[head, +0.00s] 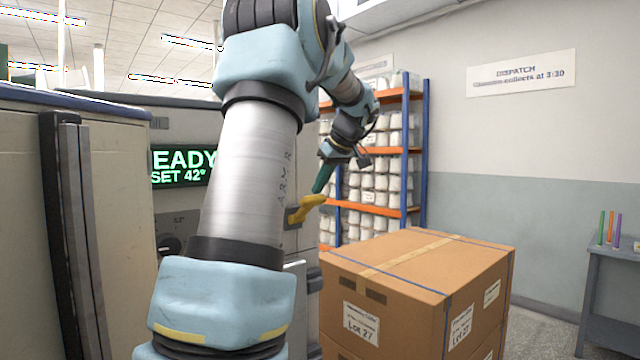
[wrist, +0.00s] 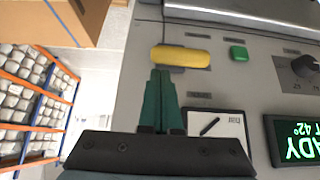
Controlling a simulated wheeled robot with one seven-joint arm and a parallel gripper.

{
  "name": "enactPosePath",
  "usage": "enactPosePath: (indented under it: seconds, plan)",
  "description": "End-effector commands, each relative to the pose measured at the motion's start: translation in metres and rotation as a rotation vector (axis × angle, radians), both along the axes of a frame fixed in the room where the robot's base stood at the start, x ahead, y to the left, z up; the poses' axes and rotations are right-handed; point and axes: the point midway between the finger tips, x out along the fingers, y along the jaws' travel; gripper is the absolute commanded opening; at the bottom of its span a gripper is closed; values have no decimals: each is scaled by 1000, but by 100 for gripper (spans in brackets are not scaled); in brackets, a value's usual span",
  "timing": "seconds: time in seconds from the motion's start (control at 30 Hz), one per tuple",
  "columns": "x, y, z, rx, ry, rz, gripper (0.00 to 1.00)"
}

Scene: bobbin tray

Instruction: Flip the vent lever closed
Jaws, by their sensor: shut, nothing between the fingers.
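The vent lever is a yellow handle (head: 306,207) on the side of the grey machine, partly hidden behind my arm in the head view. In the wrist view the yellow lever (wrist: 181,57) lies across the picture, just beyond my fingertips. My gripper (head: 322,180) has green fingers and points down at the lever from above. In the wrist view my gripper (wrist: 160,75) is shut and empty, its tips at or very near the lever's edge. I cannot tell whether they touch.
A large cardboard box (head: 420,275) stands right of the lever. On the machine panel are a green button (wrist: 239,53), a dark knob (wrist: 304,66), a gauge (wrist: 215,125) and a lit display (head: 183,167). A shelf rack (head: 426,140) stands behind.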

Motion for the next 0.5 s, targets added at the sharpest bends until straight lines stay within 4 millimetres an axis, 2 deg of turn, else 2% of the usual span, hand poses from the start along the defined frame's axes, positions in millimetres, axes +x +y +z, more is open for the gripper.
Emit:
enactPosePath:
  seconds: [0.5]
  plan:
    - [-1, -1, -7, 22, -25, -1, 0]
